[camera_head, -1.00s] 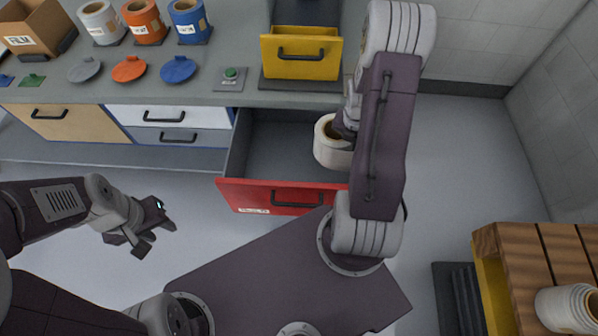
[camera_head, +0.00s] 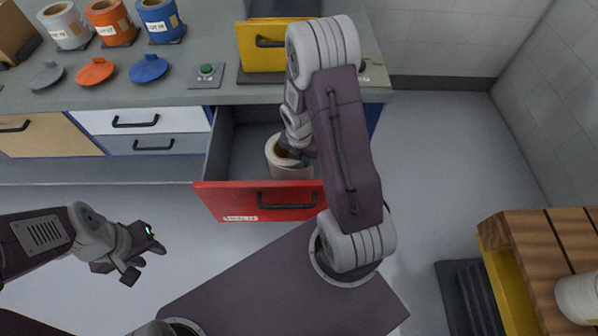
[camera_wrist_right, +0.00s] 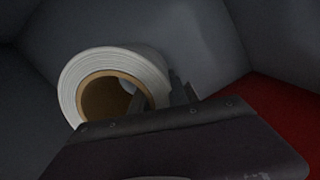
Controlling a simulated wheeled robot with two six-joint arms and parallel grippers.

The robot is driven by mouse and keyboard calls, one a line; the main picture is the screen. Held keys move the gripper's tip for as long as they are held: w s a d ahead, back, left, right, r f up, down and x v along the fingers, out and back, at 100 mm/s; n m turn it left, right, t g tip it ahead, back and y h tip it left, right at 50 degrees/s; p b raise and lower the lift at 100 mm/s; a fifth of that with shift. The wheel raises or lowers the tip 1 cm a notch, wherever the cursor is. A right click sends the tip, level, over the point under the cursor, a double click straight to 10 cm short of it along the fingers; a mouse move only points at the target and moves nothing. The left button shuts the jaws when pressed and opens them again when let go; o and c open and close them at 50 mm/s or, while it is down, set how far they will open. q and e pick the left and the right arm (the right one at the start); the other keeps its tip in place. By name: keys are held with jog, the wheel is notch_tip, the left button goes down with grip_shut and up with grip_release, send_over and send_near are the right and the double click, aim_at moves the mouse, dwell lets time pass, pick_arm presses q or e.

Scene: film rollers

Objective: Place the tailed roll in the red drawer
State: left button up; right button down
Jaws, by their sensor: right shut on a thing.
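The red drawer (camera_head: 262,200) is pulled open below the counter. A white roll with a brown core (camera_head: 288,166) is inside it, and it also shows in the right wrist view (camera_wrist_right: 112,85). No loose tail shows on the roll in these views. My right gripper (camera_head: 292,152) reaches down into the drawer and is shut on the roll's wall, with a finger at the core in the right wrist view (camera_wrist_right: 165,98). Whether the roll touches the drawer floor cannot be told. My left gripper (camera_head: 143,262) is open and empty, left of and in front of the drawer.
Grey, orange and blue canisters (camera_head: 160,20) stand at the back left, with lids in front. A green button (camera_head: 206,69) is near the counter edge. A wooden-topped cart (camera_head: 548,260) with a white roll (camera_head: 578,298) is at right.

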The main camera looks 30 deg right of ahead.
jog(key=shift+w+a+f, duration=0.1)
jog(key=shift+w+a, duration=0.05)
jog(key=shift+a, duration=0.15)
notch_tip(320, 180, down, 4)
jog(key=b, duration=0.3)
jog(key=shift+f, duration=0.15)
jog(key=c, duration=1.3)
grip_release()
